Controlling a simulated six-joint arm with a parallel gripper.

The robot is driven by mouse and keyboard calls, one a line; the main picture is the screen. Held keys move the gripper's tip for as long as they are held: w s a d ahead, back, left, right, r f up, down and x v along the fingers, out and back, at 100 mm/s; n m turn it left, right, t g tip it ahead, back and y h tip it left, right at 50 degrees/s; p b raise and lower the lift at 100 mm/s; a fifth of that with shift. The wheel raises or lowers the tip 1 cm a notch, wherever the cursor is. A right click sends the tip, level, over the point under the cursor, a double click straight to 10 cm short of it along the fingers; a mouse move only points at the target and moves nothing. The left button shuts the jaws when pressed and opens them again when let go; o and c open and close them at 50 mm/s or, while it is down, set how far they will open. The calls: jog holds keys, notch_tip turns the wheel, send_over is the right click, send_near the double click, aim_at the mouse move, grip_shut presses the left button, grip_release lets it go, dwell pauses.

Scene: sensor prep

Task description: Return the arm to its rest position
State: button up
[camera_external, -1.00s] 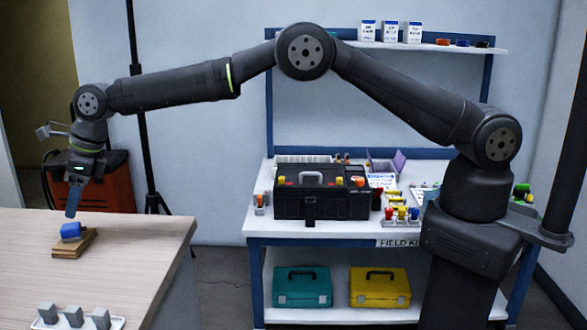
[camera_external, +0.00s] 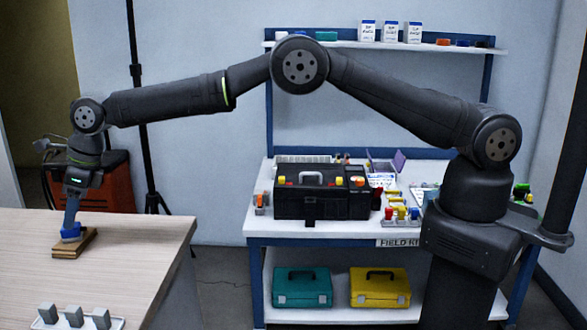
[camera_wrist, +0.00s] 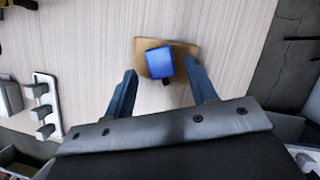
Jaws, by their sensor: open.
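My gripper (camera_external: 71,222) points down over the left table, low at the blue block (camera_external: 70,238). The block sits on a small wooden piece (camera_external: 72,250) near the table's far right corner. In the wrist view my two fingers (camera_wrist: 163,88) are spread apart, and the blue block (camera_wrist: 159,61) shows just ahead of and between them, on the wooden piece (camera_wrist: 184,51). No finger visibly touches the block in the wrist view. In the external view the fingers partly cover the block.
A white rack with several grey blocks (camera_external: 74,318) stands at the table's front. A workbench (camera_external: 345,228) with a black toolbox (camera_external: 322,203) stands to the right. A red-orange machine (camera_external: 105,185) is behind the table. The wooden tabletop (camera_external: 130,265) around the block is mostly clear.

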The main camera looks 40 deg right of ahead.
jog(key=x, duration=0.2)
jog(key=shift+a+f, duration=0.1)
jog(key=shift+f, duration=0.2)
notch_tip(320, 180, up, 5)
jog(key=shift+w+f, duration=0.1)
jog(key=shift+f, duration=0.05)
jog(key=w+d+r, duration=0.4)
jog(key=d+r, duration=0.3)
jog(key=d, duration=0.4)
jog(key=s+d+f+n+g, duration=0.1)
jog(key=s+d+n+g, duration=0.1)
jog(key=s+n, duration=0.4)
jog(key=s+d+f+n+g, duration=0.1)
jog(key=s+d+n+g, duration=0.1)
jog(key=s+n, duration=0.4)
jog(key=shift+s+d+f+h, duration=0.25)
jog(key=shift+s+d+h, duration=0.1)
jog(key=shift+d, duration=0.25)
jog(key=w+a+r+m+t+y, duration=0.1)
jog(key=w+a+m, duration=0.3)
jog(key=w+m, duration=0.4)
jog(key=shift+w+m+t, duration=0.4)
jog(key=shift+w+t, duration=0.3)
jog(key=shift+t, duration=0.2)
jog(key=shift+r, duration=0.1)
